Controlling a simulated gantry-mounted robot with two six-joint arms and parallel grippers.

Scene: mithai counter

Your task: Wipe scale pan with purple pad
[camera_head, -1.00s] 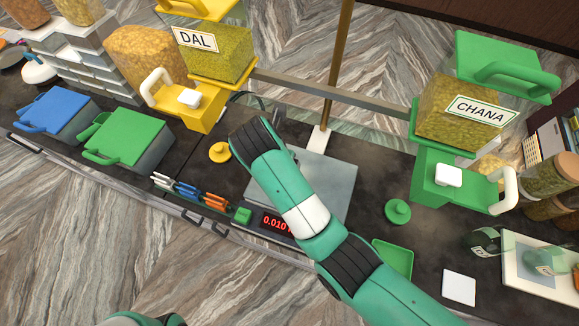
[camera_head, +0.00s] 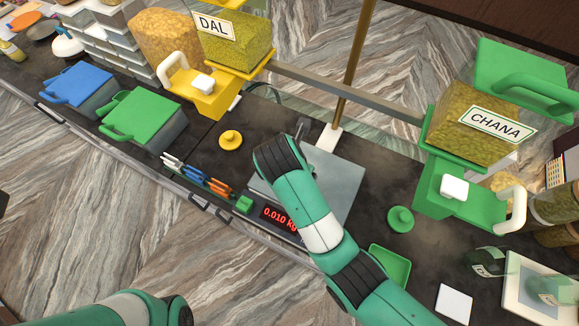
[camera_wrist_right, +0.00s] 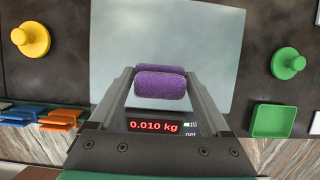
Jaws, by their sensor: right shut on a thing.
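The purple pad (camera_wrist_right: 160,86) is held between the fingers of my right gripper (camera_wrist_right: 160,73) in the right wrist view. It is over the near part of the grey scale pan (camera_wrist_right: 205,35); I cannot tell if it touches the pan. In the head view the scale pan (camera_head: 340,185) is partly covered by my right arm, which hides the pad and most of that gripper. The red display (camera_head: 281,218) reads 0.010 kg. My left arm shows at the bottom left, but its gripper is not in view.
A yellow knobbed piece (camera_head: 230,140) sits left of the scale, a green one (camera_head: 400,219) right. A green tray (camera_head: 390,265) and white square (camera_head: 454,303) lie at front right. Dal (camera_head: 235,42) and chana (camera_head: 470,125) dispensers flank the brass post (camera_head: 355,70).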

